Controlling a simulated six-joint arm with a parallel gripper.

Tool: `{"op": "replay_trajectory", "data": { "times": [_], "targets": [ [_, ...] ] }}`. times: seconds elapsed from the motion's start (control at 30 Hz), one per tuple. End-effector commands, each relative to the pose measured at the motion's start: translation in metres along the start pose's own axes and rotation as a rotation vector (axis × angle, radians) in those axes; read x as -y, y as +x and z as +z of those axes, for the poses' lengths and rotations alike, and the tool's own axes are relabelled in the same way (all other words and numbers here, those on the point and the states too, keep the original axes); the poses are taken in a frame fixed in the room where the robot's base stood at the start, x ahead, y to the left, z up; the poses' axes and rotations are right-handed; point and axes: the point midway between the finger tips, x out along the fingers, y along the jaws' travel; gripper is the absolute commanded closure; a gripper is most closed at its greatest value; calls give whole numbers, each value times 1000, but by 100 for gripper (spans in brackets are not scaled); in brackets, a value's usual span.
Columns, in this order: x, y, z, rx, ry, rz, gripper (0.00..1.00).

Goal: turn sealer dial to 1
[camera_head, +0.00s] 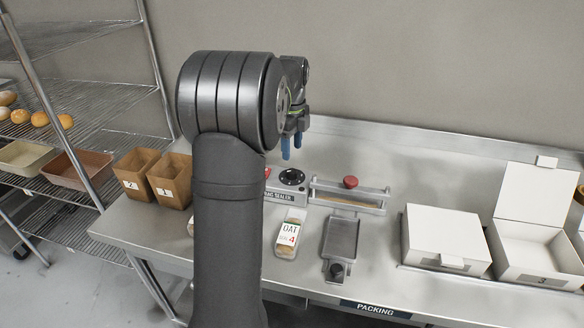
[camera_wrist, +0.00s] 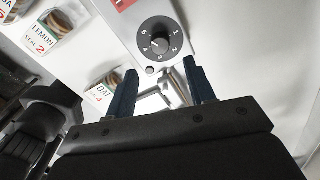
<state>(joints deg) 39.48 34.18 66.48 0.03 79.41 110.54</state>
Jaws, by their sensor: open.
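The bag sealer (camera_head: 287,197) stands at the back of the steel table. Its round black dial (camera_head: 291,177) sits on top and also shows large in the wrist view (camera_wrist: 158,39), with numbers around its rim. I cannot tell for certain which number its knob points at. My gripper (camera_head: 291,147) has blue fingers pointing down above the dial. In the wrist view my gripper (camera_wrist: 160,66) is open and empty, its fingertips apart on either side below the dial, not seen touching it. My arm hides the sealer's left part in the head view.
A sealing bar with a red knob (camera_head: 351,182) stands right of the dial, with a grey tray (camera_head: 342,238) in front. An OAT bag (camera_head: 290,238) lies before the sealer. White boxes (camera_head: 445,238) stand right, brown bins (camera_head: 170,181) left.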

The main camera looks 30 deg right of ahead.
Motion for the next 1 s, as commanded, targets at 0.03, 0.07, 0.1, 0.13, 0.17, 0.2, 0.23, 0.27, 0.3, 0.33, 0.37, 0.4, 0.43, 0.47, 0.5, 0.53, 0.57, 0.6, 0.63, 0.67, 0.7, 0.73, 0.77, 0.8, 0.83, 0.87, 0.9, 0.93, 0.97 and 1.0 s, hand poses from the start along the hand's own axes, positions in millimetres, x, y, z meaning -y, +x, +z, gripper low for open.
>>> {"op": "replay_trajectory", "data": {
  "times": [0.03, 0.07, 0.1, 0.13, 0.17, 0.2, 0.23, 0.27, 0.3, 0.33, 0.37, 0.4, 0.43, 0.47, 0.5, 0.53, 0.57, 0.6, 0.63, 0.67, 0.7, 0.73, 0.77, 0.8, 0.83, 0.87, 0.9, 0.93, 0.97, 1.0],
  "targets": [
    [0, 12, 0, -1, 0, 3, 50],
    [-1, 19, 0, -1, 0, 4, 50],
    [-1, 27, 0, -1, 0, 3, 50],
    [0, 33, 0, -1, 0, 2, 50],
    [0, 39, 0, -1, 0, 2, 50],
    [0, 46, 0, -1, 0, 3, 50],
    [0, 51, 0, -1, 0, 2, 50],
    [0, 55, 0, -1, 0, 2, 50],
    [0, 61, 0, -1, 0, 1, 50],
    [0, 64, 0, 0, 0, 1, 50],
    [0, 67, 0, 0, 0, 1, 50],
    [0, 71, 0, 0, 0, 1, 50],
    [0, 73, 0, 0, 0, 0, 50],
    [0, 75, 0, 0, 0, -1, 50],
    [0, 77, 0, 0, 0, -1, 50],
    [0, 78, 0, 0, 0, -1, 50],
    [0, 78, 0, 0, 0, -1, 50],
    [0, 79, 0, 0, 0, -1, 50],
    [0, 79, 0, 0, 0, -1, 50],
    [0, 79, 0, 0, 0, -1, 50],
    [0, 79, 0, 0, 0, -1, 50],
    [0, 79, 0, 0, 0, -1, 50],
    [0, 79, 0, 0, 0, -1, 50],
    [0, 79, 0, 0, 0, -1, 50],
    [0, 79, 0, 0, 0, -1, 54],
    [0, 79, 0, 0, 0, -1, 60],
    [0, 79, 0, 0, 0, -1, 68],
    [0, 79, 0, 0, 0, -1, 74],
    [0, 79, 0, 0, 0, -1, 80],
    [0, 79, 0, 0, 0, -1, 88]
  ]
}}
